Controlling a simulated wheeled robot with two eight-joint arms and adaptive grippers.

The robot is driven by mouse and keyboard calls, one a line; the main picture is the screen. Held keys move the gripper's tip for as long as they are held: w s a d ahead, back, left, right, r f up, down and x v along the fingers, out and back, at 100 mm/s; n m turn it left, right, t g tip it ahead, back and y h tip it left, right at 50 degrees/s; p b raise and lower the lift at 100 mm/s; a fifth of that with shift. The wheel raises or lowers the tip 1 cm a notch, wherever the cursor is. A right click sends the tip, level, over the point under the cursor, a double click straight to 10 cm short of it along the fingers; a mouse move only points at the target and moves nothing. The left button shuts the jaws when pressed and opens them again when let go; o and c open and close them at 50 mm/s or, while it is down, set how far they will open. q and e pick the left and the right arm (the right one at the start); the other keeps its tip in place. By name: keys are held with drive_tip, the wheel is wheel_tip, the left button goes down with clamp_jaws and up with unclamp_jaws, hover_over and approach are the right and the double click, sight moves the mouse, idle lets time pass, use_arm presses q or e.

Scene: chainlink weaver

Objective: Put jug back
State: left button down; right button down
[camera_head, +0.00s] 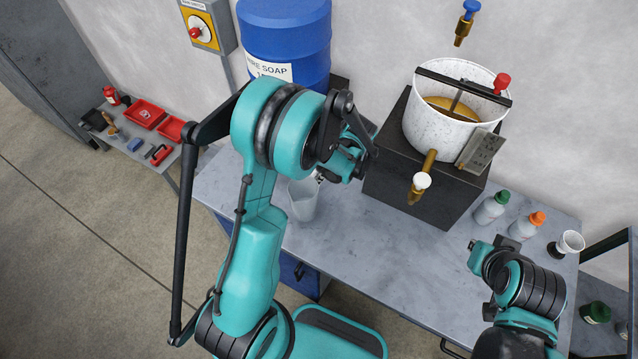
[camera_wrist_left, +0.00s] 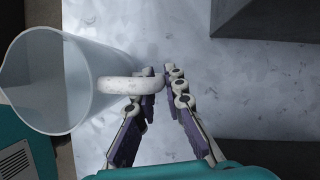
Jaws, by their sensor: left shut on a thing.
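The jug (camera_head: 303,202) is a pale translucent beaker, upright at the left front part of the grey workbench. I cannot tell whether its base touches the bench. My left gripper (camera_head: 322,177) is at its right side, partly hidden by my own arm. In the left wrist view, the jug (camera_wrist_left: 45,85) lies to the left and its white handle (camera_wrist_left: 120,85) runs between the fingers. The left gripper (camera_wrist_left: 165,82) is shut on that handle. My right arm is at the lower right; its fingers are not clear.
A white pot (camera_head: 440,125) with amber liquid and a brass tap stands on a black block (camera_head: 385,170). A blue soap drum (camera_head: 285,40) stands behind my left arm. Bottles (camera_head: 490,207) and a small cup (camera_head: 570,243) are at the right. The middle front of the bench (camera_head: 370,255) is clear.

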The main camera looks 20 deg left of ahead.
use_arm(q)
wheel_tip(320, 180, down, 3)
drive_tip(key=shift+f, duration=0.2)
drive_tip(key=shift+b, duration=0.3)
drive_tip(key=shift+f, duration=0.1)
drive_tip(key=c, duration=1.6)
unclamp_jaws()
